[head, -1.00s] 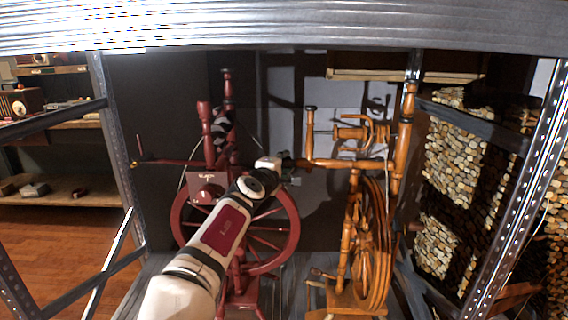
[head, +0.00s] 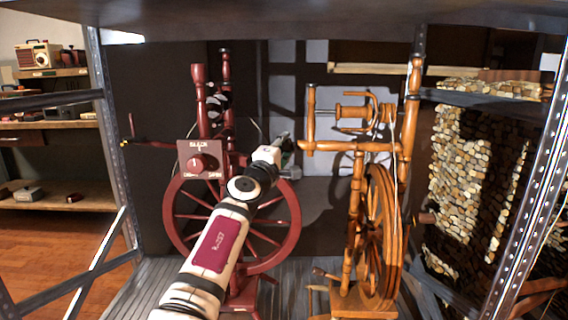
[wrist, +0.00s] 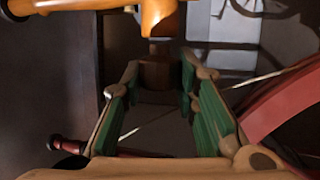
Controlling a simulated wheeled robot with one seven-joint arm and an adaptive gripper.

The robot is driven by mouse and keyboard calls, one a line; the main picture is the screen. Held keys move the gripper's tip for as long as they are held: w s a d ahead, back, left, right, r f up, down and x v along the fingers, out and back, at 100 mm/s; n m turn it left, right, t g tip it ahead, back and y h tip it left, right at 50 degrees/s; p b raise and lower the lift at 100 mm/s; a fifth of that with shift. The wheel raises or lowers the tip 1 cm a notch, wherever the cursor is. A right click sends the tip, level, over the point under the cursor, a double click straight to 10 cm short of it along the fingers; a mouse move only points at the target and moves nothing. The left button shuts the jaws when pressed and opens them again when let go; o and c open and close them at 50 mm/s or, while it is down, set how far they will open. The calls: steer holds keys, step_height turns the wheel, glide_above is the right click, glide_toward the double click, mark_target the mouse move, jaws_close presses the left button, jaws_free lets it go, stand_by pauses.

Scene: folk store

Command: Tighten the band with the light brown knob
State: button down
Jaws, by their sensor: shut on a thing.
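The light brown spinning wheel (head: 365,250) stands upright at the right of the bay. Its light brown knob (head: 303,147) sticks out at the left end of the wheel's table, beside my gripper (head: 286,150). In the wrist view the knob (wrist: 155,74) sits between the tips of my gripper's green-padded fingers (wrist: 160,80), which are shut on it. The drive band (head: 395,160) shows as a thin pale line near the wheel's upper right. How tight it is cannot be told.
A dark red spinning wheel (head: 285,225) stands close at the left, behind my arm, with a red panel and knob (head: 199,160). Metal shelf posts (head: 100,110) flank the bay. Stacked logs (head: 465,180) fill the right. A shelf beam (head: 300,25) crosses above.

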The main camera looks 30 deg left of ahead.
steer(key=t+b, duration=0.1)
steer(key=b, duration=0.2)
steer(key=shift+f, duration=0.4)
steer(key=shift+m+t+b, duration=0.5)
steer(key=shift+t+b, duration=0.45)
steer(key=shift+t, duration=0.05)
steer(key=shift+a+r+m+t+h, duration=0.15)
steer(key=shift+m+t+h, duration=0.55)
steer(key=shift+m+t, duration=1)
steer(key=shift+r+t, duration=0.1)
steer(key=shift+t, duration=0.6)
steer(key=c, duration=1.2)
jaws_free()
